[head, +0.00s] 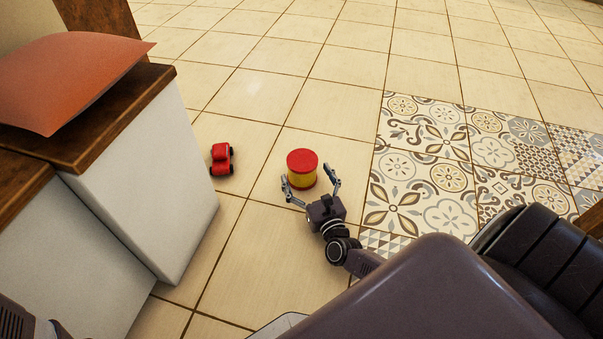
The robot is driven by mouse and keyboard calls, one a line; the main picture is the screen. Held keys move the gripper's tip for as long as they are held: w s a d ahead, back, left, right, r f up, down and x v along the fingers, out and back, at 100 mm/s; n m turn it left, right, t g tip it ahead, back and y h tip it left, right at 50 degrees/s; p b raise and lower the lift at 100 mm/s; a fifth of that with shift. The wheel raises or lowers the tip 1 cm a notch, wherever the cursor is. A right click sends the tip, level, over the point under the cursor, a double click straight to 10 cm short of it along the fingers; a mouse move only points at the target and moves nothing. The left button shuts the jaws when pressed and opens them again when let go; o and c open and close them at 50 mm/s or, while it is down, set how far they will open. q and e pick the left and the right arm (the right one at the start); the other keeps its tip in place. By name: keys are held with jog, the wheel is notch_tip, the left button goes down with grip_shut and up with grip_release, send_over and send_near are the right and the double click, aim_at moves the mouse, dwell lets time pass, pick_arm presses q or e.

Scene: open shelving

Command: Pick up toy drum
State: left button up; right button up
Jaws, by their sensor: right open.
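The toy drum (302,168) has a red top and a yellow side with a red lower rim. It stands upright on the tiled floor near the middle of the head view. My right gripper (311,183) is open, with one finger on the left of the drum and the other on its right. The drum sits at the mouth of the open fingers; I cannot tell whether either finger touches it. Part of the drum's lower edge is close to the fingers. My left gripper is not in view; only a bit of that arm shows at the bottom left corner.
A red toy car (222,159) stands on the floor left of the drum. A white cabinet (150,185) with a dark wooden top fills the left side, with an orange-red sheet (75,78) on it. Patterned tiles (430,165) lie to the right. The floor beyond the drum is clear.

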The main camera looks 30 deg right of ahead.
jog(key=b+x, duration=0.1)
jog(key=x, duration=0.2)
jog(key=shift+w+d, duration=0.1)
jog(key=shift+w, duration=0.15)
jog(key=c, duration=1.3)
jog(key=shift+c, duration=0.3)
jog(key=shift+r, duration=0.2)
